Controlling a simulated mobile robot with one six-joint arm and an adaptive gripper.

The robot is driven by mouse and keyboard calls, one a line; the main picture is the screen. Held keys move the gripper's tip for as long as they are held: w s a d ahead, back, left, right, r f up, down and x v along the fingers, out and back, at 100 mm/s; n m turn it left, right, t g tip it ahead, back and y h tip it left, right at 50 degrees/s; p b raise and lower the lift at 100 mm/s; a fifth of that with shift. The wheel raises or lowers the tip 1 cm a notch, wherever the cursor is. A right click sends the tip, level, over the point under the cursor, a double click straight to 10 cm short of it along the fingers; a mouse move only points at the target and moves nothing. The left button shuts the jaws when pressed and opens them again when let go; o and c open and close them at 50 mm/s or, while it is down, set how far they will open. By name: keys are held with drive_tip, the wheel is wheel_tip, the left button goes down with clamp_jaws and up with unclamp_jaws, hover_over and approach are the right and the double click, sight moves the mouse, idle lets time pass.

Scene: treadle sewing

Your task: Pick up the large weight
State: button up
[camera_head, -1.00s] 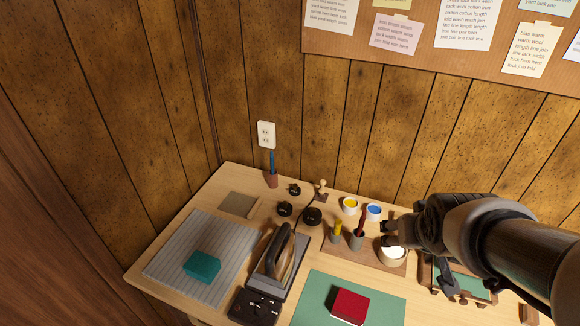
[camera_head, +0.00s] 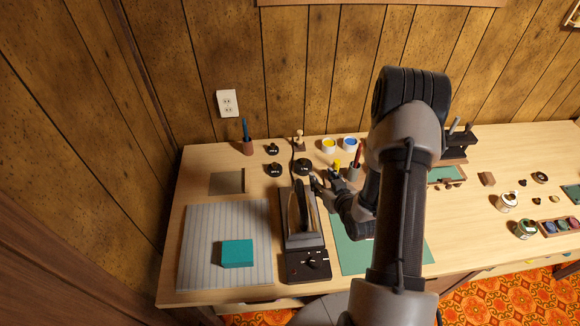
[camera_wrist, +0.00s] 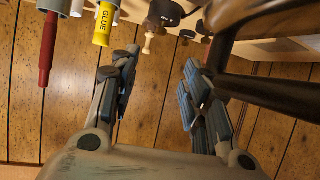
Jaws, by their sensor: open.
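Three black round weights sit at the back left of the desk. The large weight (camera_head: 303,167) is the rightmost, just behind the iron. The middle-sized weight (camera_head: 274,169) lies left of it and the smallest weight (camera_head: 273,148) behind that. My gripper (camera_head: 324,183) is open and empty, right of the iron and a little in front of the large weight, apart from it. In the wrist view the open fingers (camera_wrist: 158,85) have nothing between them.
The iron (camera_head: 290,218) stands close left of my gripper; its cord runs back past the large weight. A yellow glue stick (camera_head: 336,166), a red pen (camera_head: 358,155), paint pots (camera_head: 329,146) and a stamp (camera_head: 298,141) stand nearby. A teal block (camera_head: 238,254) lies on the striped mat (camera_head: 200,225).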

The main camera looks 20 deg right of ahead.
drive_tip(key=b, duration=0.3)
approach(304, 158)
drive_tip(key=shift+x, duration=1)
drive_tip(key=b+x, duration=0.1)
drive_tip(key=x, duration=0.4)
drive_tip(key=shift+a+f+b, duration=0.1)
drive_tip(key=shift+f+b, duration=0.2)
drive_tip(key=shift+b, duration=0.1)
drive_tip(key=shift+c, duration=0.5)
clamp_jaws()
drive_tip(key=shift+w+r, duration=0.1)
drive_tip(key=shift+r, duration=0.1)
